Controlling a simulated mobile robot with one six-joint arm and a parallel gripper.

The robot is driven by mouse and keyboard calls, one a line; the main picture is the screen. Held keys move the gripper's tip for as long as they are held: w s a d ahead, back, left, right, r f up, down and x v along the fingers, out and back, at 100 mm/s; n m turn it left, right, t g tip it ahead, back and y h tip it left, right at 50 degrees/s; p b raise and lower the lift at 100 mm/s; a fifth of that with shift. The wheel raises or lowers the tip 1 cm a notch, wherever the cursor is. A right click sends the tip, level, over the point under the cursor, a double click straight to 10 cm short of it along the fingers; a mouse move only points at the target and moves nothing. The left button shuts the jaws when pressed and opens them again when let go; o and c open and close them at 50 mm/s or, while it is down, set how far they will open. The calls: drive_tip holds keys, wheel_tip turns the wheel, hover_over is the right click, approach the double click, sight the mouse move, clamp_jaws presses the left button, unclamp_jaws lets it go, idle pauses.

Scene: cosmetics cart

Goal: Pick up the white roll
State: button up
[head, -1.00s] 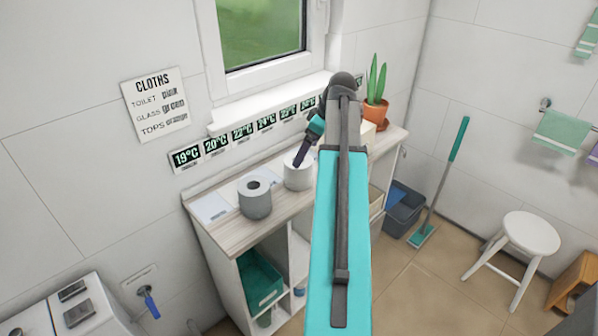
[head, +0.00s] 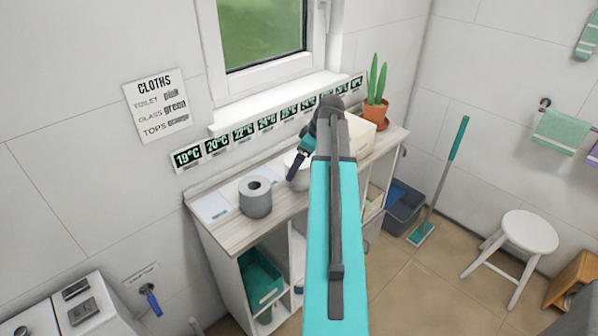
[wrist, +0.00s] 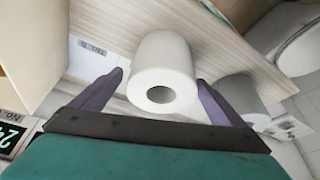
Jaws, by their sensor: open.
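The white roll (wrist: 163,72) stands on the wooden cart top, centred in the wrist view with its end hole facing me. My gripper (wrist: 163,90) is open, with one dark finger on each side of the roll. I cannot tell whether the fingers touch it. In the head view the white roll (head: 293,162) is partly hidden behind my gripper (head: 296,170) and arm. A grey roll (head: 255,196) stands to its left on the same top; it also shows at the right in the wrist view (wrist: 241,97).
The cart top (head: 232,229) also holds a white sheet (head: 211,207) at left, a cream box (head: 357,137) and a potted plant (head: 376,112) at right. The wall and window sill (head: 260,113) rise close behind. Some cart top is clear in front of the rolls.

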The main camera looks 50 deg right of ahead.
drive_tip(key=shift+f, duration=0.1)
drive_tip(key=shift+p+x, duration=0.8)
drive_tip(key=shift+x, duration=0.35)
drive_tip(key=shift+p+x, duration=0.35)
drive_tip(key=shift+x, duration=1.05)
drive_tip(key=shift+a, duration=0.15)
drive_tip(key=c, duration=1.2)
drive_tip(key=shift+r+b, duration=0.85)
drive_tip(key=shift+r, duration=0.95)
drive_tip(key=s+b, duration=0.1)
drive_tip(key=s, duration=0.4)
drive_tip(key=s+r+b, duration=0.1)
drive_tip(key=s, duration=0.4)
drive_tip(key=s+b, duration=0.2)
drive_tip(key=s, duration=0.4)
drive_tip(key=shift+r, duration=0.25)
